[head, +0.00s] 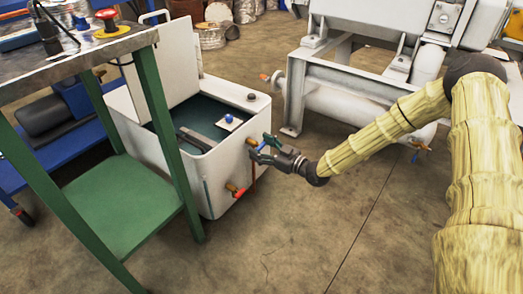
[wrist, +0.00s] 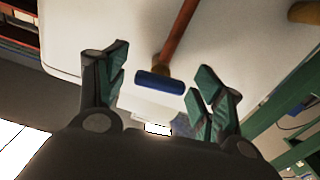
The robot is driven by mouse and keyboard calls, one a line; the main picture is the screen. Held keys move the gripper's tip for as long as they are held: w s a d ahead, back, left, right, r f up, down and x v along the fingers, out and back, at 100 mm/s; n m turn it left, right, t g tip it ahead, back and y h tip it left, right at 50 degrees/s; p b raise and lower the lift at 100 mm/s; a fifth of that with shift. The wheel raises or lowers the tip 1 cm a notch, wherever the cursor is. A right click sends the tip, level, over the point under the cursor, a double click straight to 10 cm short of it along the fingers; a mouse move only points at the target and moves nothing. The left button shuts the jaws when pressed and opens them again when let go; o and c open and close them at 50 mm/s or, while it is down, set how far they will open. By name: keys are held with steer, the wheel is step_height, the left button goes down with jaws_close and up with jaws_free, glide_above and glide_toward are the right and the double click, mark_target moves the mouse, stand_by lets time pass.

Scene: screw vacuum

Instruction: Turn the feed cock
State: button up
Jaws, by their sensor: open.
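A cock with a blue handle (wrist: 160,83) sits on the outer wall of a white tank (head: 224,160), at the top of a red-brown pipe (wrist: 184,35). My gripper (head: 265,150) is at this wall, near its right corner. In the wrist view my gripper (wrist: 162,63) is open, its green-padded fingers on either side of the blue handle with gaps at both ends. I see no contact. No label shows which cock is the feed cock. A second cock with an orange-red handle (head: 235,190) sits lower on the same wall.
A green-legged table (head: 160,120) stands close on the left, with a red emergency button (head: 107,17) on top. A grey machine frame (head: 330,75) stands behind, with another orange-handled cock (head: 277,78). The floor (head: 310,230) in front is clear.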

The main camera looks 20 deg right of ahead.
steer(key=shift+w, duration=0.1)
steer(key=shift+c, duration=0.4)
steer(key=c, duration=0.9)
steer(key=shift+r+m+p, duration=0.15)
steer(key=shift+m+p, duration=0.25)
steer(key=shift+p, duration=0.05)
steer(key=shift+c, duration=0.2)
steer(key=shift+m+p, duration=0.3)
steer(key=shift+m, duration=0.1)
steer(key=o, duration=1)
steer(key=v, duration=1.2)
steer(key=shift+f, duration=0.2)
